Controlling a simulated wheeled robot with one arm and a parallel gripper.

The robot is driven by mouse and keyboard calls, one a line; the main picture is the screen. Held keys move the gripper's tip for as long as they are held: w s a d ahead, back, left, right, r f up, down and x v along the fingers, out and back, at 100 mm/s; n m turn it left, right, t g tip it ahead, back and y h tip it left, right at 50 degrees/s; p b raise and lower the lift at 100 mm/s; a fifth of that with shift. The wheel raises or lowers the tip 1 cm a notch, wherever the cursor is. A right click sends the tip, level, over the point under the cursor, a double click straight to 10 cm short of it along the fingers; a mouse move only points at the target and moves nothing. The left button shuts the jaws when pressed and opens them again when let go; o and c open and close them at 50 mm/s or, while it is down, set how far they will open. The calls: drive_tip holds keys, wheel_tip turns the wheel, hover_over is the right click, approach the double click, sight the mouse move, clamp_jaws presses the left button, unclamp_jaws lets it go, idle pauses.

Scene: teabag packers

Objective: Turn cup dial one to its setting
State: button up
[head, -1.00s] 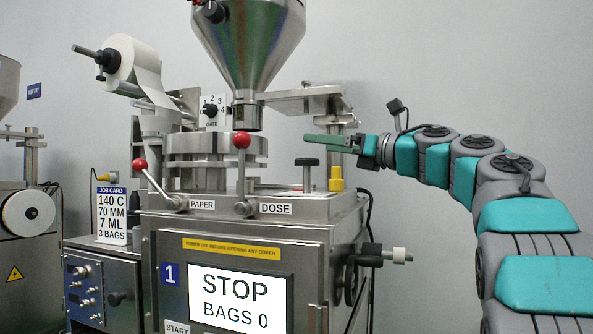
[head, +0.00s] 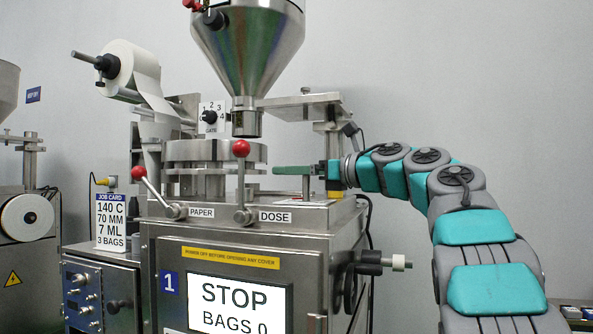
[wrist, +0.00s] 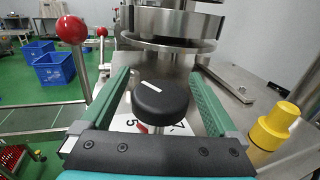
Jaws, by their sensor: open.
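The cup dial (wrist: 161,100) is a round black knob with a white mark on top, seen in the wrist view. It stands over a white plate (wrist: 126,126) where the digits 5 and 7 show, with a bit of red beside the stem. The rest of the scale is hidden under the knob and my gripper. My gripper (wrist: 160,74) is open, with one green finger on each side of the knob and a gap to both. In the head view my gripper (head: 293,170) is level over the machine's top right and hides the knob.
The job card (head: 110,222) reads 140 C, 70 MM, 7 ML, 3 BAGS. The red-balled DOSE lever (head: 241,149) stands left of my gripper, with the PAPER lever (head: 138,173) beyond. A yellow post (wrist: 275,125) is close on the right; the round turntable (wrist: 170,25) is ahead.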

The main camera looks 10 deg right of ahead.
drive_tip(key=c, duration=1.4)
drive_tip(key=shift+o, duration=0.2)
